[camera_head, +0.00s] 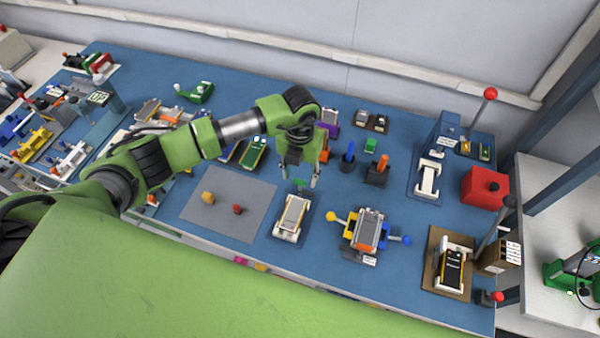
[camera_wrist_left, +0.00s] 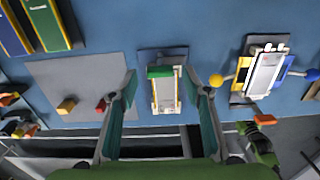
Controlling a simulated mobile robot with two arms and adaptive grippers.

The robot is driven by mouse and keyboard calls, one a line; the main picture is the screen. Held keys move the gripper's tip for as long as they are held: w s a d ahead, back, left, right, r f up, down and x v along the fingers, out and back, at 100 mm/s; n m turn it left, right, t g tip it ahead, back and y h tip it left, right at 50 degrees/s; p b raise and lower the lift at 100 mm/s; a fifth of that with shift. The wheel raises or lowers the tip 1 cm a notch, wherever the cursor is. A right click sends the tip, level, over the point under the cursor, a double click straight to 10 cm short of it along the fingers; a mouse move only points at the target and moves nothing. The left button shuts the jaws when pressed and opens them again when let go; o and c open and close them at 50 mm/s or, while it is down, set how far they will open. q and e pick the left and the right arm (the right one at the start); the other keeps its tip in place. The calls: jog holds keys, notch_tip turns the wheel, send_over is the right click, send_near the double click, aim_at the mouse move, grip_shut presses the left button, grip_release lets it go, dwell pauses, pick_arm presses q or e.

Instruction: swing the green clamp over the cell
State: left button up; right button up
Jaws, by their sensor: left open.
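The green clamp (camera_head: 299,183) is at the far end of a white fixture (camera_head: 278,236) on a dark base plate. It also shows as a green bar across the far end of the fixture in the left wrist view (camera_wrist_left: 160,71). A pale, silvery cell (camera_head: 292,213) lies flat in the fixture, beyond the clamp bar on the near side. My left gripper (camera_head: 299,177) is open and empty, pointing down near the clamp. In the left wrist view its fingers stand on either side of the fixture. Contact with the clamp cannot be told. My right gripper is not in view.
A grey mat (camera_head: 230,225) with a yellow block (camera_head: 208,198) and a red block (camera_head: 238,209) lies left of the fixture. A fixture with yellow and blue knobs (camera_head: 366,230) stands close on the right. A dark-and-yellow cell fixture (camera_head: 452,265) stands farther right.

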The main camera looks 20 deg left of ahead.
pick_arm(q)
jog(key=shift+f, duration=0.8)
jog(key=shift+c, duration=1)
jog(key=c, duration=0.9)
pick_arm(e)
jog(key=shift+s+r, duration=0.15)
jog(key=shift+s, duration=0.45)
